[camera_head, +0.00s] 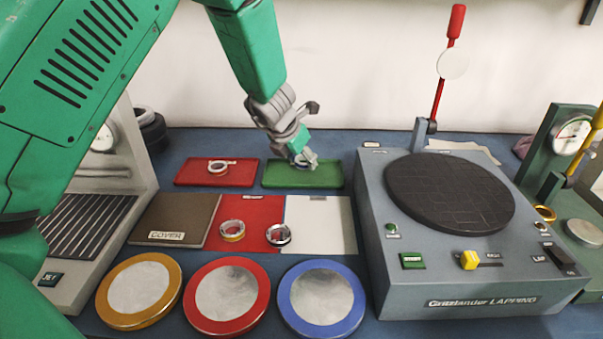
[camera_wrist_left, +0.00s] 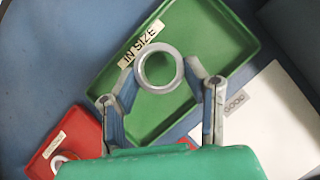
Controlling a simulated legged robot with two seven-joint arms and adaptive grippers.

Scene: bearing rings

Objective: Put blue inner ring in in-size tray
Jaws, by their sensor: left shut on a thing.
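The green tray (camera_head: 270,182) labelled IN SIZE lies at the back of the bench; it fills much of the left wrist view (camera_wrist_left: 208,35). My left gripper (camera_head: 301,158) is over this tray, its fingers closed on the sides of a ring (camera_wrist_left: 162,48). The ring looks silver-grey in the left wrist view; no blue shows on it. The ring lies flat-on to the wrist camera, with tray floor visible through its hole. Whether it touches the tray floor I cannot tell. My right gripper is out of view.
A red tray (camera_head: 190,180) with a ring (camera_head: 218,168) is left of the green tray. A lapping machine (camera_head: 380,220) is close on the right.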

